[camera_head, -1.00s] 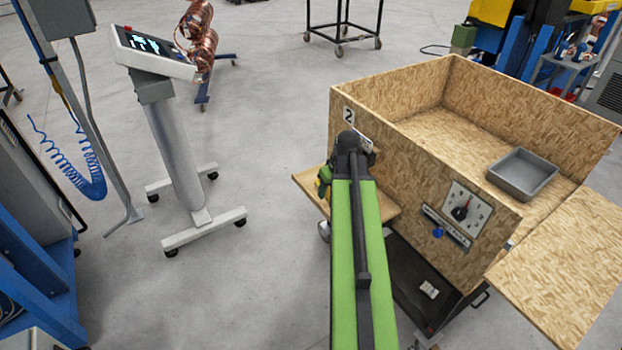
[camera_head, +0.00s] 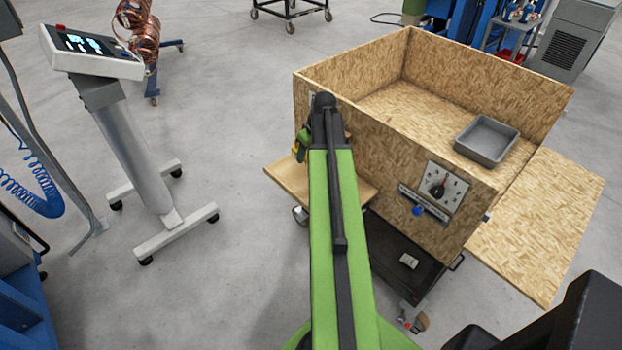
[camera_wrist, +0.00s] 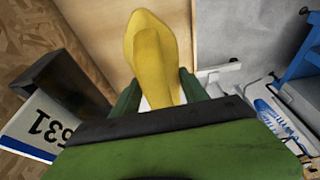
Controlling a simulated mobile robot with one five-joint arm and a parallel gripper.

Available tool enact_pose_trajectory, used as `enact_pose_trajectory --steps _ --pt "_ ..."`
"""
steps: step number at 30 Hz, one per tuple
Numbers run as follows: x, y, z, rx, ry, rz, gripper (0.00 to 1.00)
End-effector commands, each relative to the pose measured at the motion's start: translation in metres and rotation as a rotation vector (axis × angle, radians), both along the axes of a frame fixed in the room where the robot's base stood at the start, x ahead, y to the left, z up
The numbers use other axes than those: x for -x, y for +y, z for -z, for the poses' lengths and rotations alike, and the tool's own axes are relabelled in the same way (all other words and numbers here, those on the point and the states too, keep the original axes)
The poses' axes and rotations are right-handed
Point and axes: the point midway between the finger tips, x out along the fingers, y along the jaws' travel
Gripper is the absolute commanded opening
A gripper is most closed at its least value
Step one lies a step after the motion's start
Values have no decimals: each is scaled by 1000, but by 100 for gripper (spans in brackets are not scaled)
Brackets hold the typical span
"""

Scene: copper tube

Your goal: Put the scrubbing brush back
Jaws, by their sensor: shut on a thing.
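My gripper (camera_wrist: 160,90) is shut on a yellow rounded object (camera_wrist: 150,48), seen between its two green fingers in the wrist view; I take it as the scrubbing brush. No bristles show. In the head view my gripper (camera_head: 303,146) is mostly hidden behind my green arm. I cannot tell whether the brush touches the shelf.
A dial plate (camera_head: 446,187) and blue knob (camera_head: 417,211) are on the box's front. A grey tray (camera_head: 487,135) sits inside. A wooden flap (camera_head: 540,220) sticks out right. A console stand (camera_head: 140,150) stands left, with clear floor between. A numbered label (camera_wrist: 45,128) is close by.

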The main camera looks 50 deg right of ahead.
Motion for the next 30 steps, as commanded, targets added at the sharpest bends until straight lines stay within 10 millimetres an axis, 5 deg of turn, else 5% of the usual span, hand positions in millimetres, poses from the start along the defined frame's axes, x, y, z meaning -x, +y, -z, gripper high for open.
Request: enact_pose_trajectory --steps 5,12,18,25,30 --pt "-1 3 16 -1 0 -4 20" --pt "-2 3 66 0 0 -5 20" --pt "-2 4 67 0 0 -5 20" --pt "-2 4 105 0 0 -5 20" --pt "-2 4 101 0 0 -6 20"
